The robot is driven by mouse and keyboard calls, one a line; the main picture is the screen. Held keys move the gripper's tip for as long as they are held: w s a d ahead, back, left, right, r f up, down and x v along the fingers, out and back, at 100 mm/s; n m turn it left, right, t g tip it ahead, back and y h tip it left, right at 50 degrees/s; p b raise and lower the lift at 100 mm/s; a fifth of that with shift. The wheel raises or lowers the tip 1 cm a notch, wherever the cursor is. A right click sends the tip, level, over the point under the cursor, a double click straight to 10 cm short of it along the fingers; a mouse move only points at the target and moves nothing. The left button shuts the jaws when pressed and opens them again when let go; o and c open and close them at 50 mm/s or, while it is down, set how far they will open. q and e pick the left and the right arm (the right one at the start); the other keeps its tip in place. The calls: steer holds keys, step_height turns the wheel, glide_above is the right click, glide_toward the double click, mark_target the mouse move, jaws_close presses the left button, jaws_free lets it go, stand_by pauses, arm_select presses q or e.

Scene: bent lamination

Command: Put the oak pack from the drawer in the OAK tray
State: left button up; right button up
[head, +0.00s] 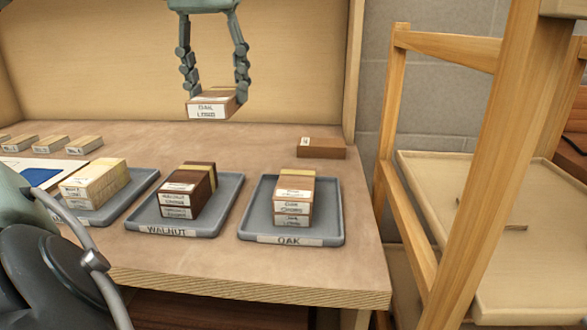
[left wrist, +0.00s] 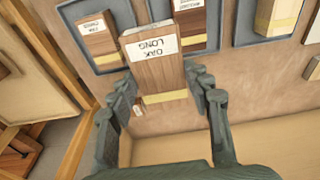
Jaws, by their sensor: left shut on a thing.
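My left gripper (head: 213,95) is shut on the oak pack (head: 212,104), a wooden block with a white label, and holds it in the air above the back of the bench. In the left wrist view the pack (left wrist: 158,75) shows its label "OAK LONG" between the fingers of my left gripper (left wrist: 160,103). The grey OAK tray (head: 252,222) stands at the front right of the bench, lower and to the right of the pack. A stack of labelled blocks (head: 293,200) sits in it. No right gripper shows.
The WALNUT tray (head: 222,215) with dark blocks stands left of the OAK tray, and another tray (head: 140,190) with pale blocks farther left. A brown block (head: 320,148) lies at the back right. A wooden rack (head: 480,170) stands right of the bench. Bare bench lies behind the trays.

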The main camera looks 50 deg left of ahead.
arm_select(q)
glide_above(296, 180)
steer(key=f, duration=0.4)
steer(key=s+f, duration=0.1)
steer(key=f, duration=0.1)
steer(key=shift+f+p, duration=0.2)
steer(key=shift+p, duration=0.2)
steer(key=shift+w+d+f, duration=0.15)
steer(key=shift+w+d, duration=0.05)
steer(key=shift+d+f, duration=0.1)
steer(key=shift+f, duration=0.1)
step_height(296, 180, down, 3)
steer(key=shift+f, duration=0.15)
steer(key=shift+w+f, duration=0.1)
steer(key=shift+f, duration=0.15)
arm_select(e)
steer(key=shift+s+f, duration=0.15)
steer(key=shift+f, duration=0.75)
arm_select(q)
steer(key=shift+f, duration=0.1)
arm_select(e)
steer(key=shift+s+f, duration=0.1)
steer(key=shift+s, duration=0.05)
arm_select(q)
steer(key=o, duration=1.2)
arm_select(e)
steer(key=shift+r, duration=0.25)
